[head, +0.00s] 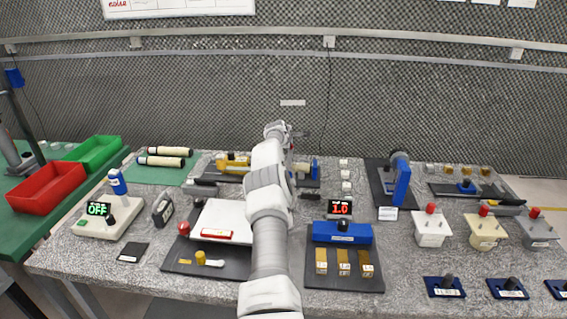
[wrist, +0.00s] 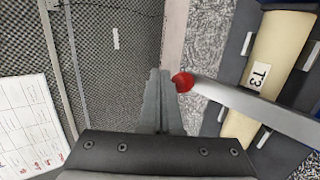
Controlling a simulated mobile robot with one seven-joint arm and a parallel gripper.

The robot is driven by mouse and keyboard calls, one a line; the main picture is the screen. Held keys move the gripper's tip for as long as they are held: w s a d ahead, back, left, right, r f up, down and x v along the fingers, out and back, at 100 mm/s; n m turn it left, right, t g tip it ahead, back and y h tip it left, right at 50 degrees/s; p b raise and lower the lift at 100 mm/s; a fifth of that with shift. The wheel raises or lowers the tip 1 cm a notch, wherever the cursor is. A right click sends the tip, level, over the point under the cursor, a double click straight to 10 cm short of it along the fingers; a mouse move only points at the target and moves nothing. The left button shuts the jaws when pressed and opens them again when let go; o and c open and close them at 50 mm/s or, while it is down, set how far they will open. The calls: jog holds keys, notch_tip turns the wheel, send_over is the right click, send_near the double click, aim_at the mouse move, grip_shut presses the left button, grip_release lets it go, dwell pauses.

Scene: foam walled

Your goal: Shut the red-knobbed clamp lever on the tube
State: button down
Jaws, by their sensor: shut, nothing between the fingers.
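The red knob (wrist: 182,82) sits at the end of a grey clamp lever (wrist: 245,105) in the wrist view. In the head view my gripper (head: 278,131) is raised above the back of the bench, near the tube fixture (head: 234,165). My arm hides part of that fixture, and the lever is not clear there.
Cream rolls (head: 165,156) lie on a green mat to the left. A white plate (head: 225,218) and a blue block with a red display (head: 340,233) flank my arm. A mesh wall (head: 400,100) rises behind the bench.

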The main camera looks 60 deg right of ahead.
jog(key=shift+a+r, duration=0.1)
jog(key=shift+r, duration=0.05)
dwell(0.4)
jog(key=shift+s+a+r, duration=0.1)
jog(key=shift+a+r, duration=0.2)
jog(key=b+v, duration=0.1)
jog(key=v, duration=1.5)
jog(key=shift+s+a, duration=0.1)
jog(key=shift+a, duration=0.05)
dwell(0.4)
